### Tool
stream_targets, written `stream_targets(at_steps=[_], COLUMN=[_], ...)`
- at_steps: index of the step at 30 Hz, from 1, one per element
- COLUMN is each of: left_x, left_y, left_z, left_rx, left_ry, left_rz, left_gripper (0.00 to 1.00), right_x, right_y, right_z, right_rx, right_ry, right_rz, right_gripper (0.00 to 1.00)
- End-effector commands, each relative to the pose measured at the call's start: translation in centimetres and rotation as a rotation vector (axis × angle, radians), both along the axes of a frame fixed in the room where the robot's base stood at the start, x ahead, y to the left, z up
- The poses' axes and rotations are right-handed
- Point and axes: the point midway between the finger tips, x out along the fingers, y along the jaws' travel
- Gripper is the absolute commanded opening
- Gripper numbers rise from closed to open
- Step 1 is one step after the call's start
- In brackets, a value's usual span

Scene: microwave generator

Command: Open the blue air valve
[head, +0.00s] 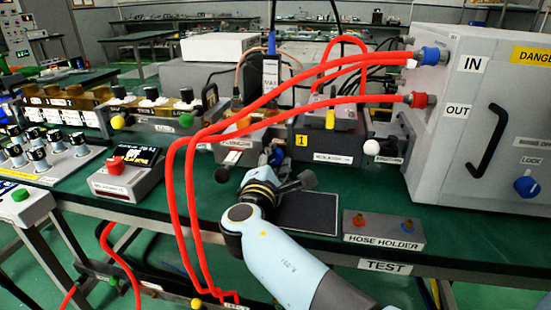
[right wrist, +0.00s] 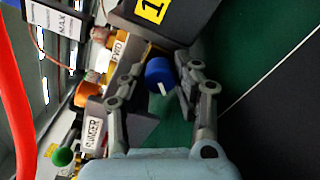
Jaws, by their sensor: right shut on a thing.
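The blue air valve (right wrist: 158,74) is a small round blue knob with a white mark, in the middle of the right wrist view. It sits between the two grey fingers of my right gripper (right wrist: 160,82), which is shut on it. In the head view the blue knob (head: 278,155) shows only in part, low on the front of the dark unit. My right gripper (head: 271,165) reaches it there from the front, mostly hidden behind my own wrist. My left gripper is not in view.
Red hoses (head: 190,180) hang in front, left of my right arm, and run to the grey IN/OUT cabinet (head: 430,150). A hose holder (head: 383,230) stands at the table's front edge. A red-button box (head: 125,178) is at left. A black pad (head: 308,213) lies right of my wrist.

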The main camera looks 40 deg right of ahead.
Motion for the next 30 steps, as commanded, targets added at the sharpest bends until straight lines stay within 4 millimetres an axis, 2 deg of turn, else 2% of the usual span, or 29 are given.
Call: stream_targets(at_steps=[1, 5, 12, 20, 21, 22, 30], left_x=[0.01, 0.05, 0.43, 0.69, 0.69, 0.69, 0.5], left_y=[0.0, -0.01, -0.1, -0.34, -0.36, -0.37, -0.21], left_z=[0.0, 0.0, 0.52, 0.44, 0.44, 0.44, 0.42], left_rx=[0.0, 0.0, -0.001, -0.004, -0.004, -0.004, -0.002], left_ry=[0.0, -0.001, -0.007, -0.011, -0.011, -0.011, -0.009], left_rz=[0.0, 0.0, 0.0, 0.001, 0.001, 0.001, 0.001], left_gripper=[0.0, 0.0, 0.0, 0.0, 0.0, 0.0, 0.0], right_x=[0.0, 0.0, 0.01, 0.0, 0.0, 0.0, 0.0], right_y=[-0.02, -0.03, -0.02, -0.03, -0.03, -0.03, -0.02], right_z=[-0.03, -0.04, 0.09, -0.01, -0.01, -0.01, 0.09], right_rx=[0.0, 0.001, -0.075, -0.082, -0.081, -0.081, -0.081], right_ry=[0.0, 0.001, 0.088, 0.096, 0.095, 0.095, 0.094], right_rz=[0.0, 0.0, 0.0, 0.0, 0.0, 0.0, 0.0], right_gripper=[0.16, 0.0, 0.0, 0.0, 0.35, 0.39, 0.39])
